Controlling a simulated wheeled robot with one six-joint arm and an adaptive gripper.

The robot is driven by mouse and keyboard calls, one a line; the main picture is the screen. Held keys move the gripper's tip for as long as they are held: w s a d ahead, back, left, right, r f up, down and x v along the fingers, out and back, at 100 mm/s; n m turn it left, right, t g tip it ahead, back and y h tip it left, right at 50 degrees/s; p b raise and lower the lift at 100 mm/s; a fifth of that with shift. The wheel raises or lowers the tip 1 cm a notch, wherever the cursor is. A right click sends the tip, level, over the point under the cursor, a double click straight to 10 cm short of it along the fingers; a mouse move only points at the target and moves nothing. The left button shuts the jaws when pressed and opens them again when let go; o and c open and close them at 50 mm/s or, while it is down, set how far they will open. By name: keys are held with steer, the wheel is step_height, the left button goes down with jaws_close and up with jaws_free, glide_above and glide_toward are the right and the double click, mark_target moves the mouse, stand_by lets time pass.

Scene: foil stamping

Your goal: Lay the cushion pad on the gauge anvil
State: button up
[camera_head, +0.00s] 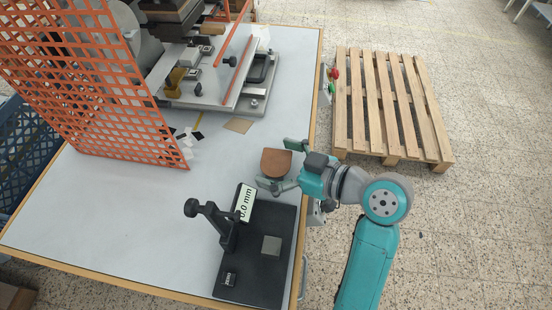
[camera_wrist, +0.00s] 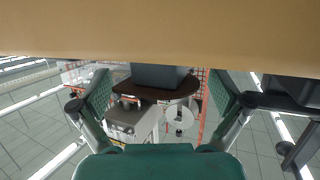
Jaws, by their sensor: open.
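A brown pad with one rounded end (camera_head: 276,161), apparently the cushion pad, is raised a little above the table. In the wrist view it is a dark brown rounded plate (camera_wrist: 150,90) against a grey block. My gripper (camera_head: 285,166) is open, with one finger on each side of the pad. The fingers also flank it in the wrist view (camera_wrist: 160,92); I see no clear contact. The gauge has a black base (camera_head: 257,276), a "0.0 mm" display (camera_head: 246,203) and a small grey square block (camera_head: 271,245), apparently the anvil, with its top bare.
A press (camera_head: 215,85) stands behind an orange mesh guard (camera_head: 90,75). A tan square sheet (camera_head: 238,125) and small black and white pieces lie near it. The gauge's black arm (camera_head: 212,215) rises left of the anvil. A wooden pallet (camera_head: 385,105) lies on the floor.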

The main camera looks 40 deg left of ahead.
steer(key=c, duration=0.6)
steer(key=shift+c, duration=0.2)
